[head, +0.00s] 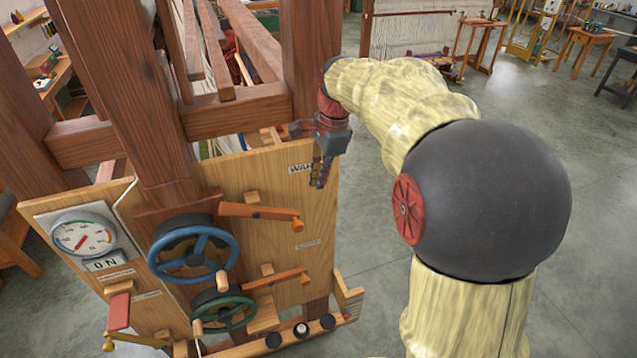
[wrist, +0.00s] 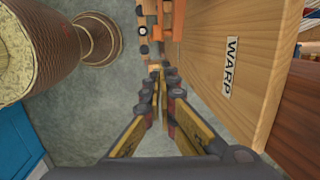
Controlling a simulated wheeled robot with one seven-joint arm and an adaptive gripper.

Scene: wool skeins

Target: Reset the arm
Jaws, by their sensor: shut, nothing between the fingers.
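My arm reaches from the right of the head view toward the wooden control panel (head: 265,185). My gripper (head: 319,185) points down in front of the panel's upper right part, beside the "WARP" label (head: 301,168). In the wrist view my gripper (wrist: 160,72) has its fingertips together with nothing between them. The panel (wrist: 215,60) stands close on the right there, with its "WARP" label (wrist: 231,67) readable. Whether the gripper touches the panel, I cannot tell.
The panel carries a dial (head: 82,238), a blue handwheel (head: 193,250), a green handwheel (head: 223,308), an upper orange lever (head: 260,213), a lower orange lever (head: 277,280) and a red handle (head: 119,311). A dark wooden loom frame (head: 120,80) rises behind. Grey floor (head: 580,140) lies open at right.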

